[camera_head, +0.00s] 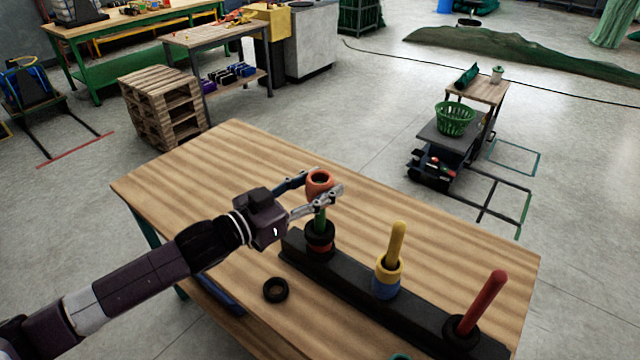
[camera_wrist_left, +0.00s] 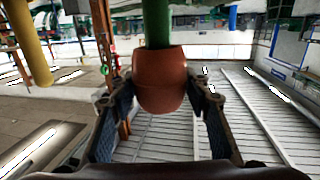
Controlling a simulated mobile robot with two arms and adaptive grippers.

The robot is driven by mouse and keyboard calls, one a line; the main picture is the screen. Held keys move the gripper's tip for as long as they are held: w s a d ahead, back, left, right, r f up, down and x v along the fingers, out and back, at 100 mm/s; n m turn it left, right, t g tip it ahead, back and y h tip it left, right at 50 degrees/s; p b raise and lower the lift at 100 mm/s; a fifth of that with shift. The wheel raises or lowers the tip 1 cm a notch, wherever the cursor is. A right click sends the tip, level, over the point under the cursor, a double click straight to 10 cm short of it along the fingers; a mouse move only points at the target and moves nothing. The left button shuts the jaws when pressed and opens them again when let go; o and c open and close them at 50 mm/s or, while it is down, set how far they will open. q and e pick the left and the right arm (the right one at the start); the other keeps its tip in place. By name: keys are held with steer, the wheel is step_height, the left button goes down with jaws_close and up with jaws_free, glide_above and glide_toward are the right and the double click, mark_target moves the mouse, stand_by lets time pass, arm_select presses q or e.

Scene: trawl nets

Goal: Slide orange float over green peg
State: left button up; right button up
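The orange float (camera_head: 319,186) is at the top of the green peg (camera_head: 320,218), with its open upper end facing up and no peg showing above it. My left gripper (camera_head: 326,182) has a finger on each side of the float and appears shut on it. In the left wrist view the float (camera_wrist_left: 160,80) sits between the two fingers (camera_wrist_left: 160,100). The green peg (camera_wrist_left: 157,22) meets the float's edge there; how far it reaches inside is hidden. A black ring (camera_head: 320,233) and a red-orange ring sit lower on the green peg. My right gripper is not in view.
The black peg base (camera_head: 345,288) also carries a yellow peg (camera_head: 396,243) with yellow and blue floats, and a red peg (camera_head: 484,300) with a black ring. A loose black ring (camera_head: 275,290) lies on the wooden table (camera_head: 220,175). The table's far left is clear.

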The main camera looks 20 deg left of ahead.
mark_target(309, 192)
arm_select(q)
steer(key=o, duration=0.4)
steer(key=shift+c, duration=0.2)
steer(key=v, duration=0.7)
steer(key=shift+s+a+f, duration=0.1)
steer(key=shift+s+a, duration=0.05)
steer(key=shift+s, duration=0.05)
steer(key=shift+v, duration=2.25)
